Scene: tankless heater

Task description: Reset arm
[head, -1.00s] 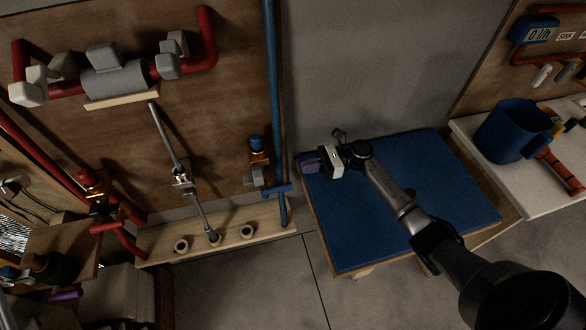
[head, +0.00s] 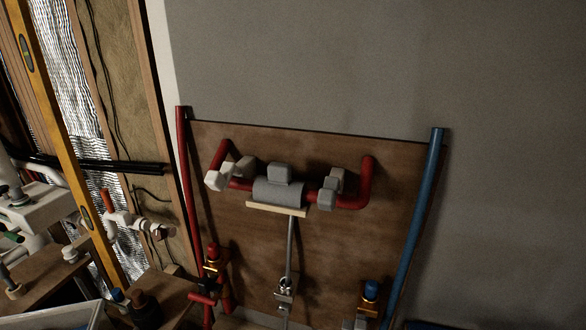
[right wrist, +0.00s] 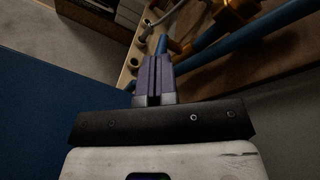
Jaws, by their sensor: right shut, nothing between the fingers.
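My right gripper (right wrist: 152,80) shows in the right wrist view with its two purple fingers together and nothing between them. It is above the edge of the blue-topped table (right wrist: 35,110), with the blue pipe (right wrist: 230,45) and the wooden strip with round holes (right wrist: 140,45) beyond its tips. The gap to them is hard to judge. Neither arm shows in the head view now. My left gripper is in no frame.
In the head view a brown board (head: 320,245) carries red pipes (head: 365,185), a grey cylinder (head: 278,192) and a blue pipe (head: 415,225). A yellow level (head: 62,120) leans at the left. Bare grey wall (head: 350,60) fills the upper right.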

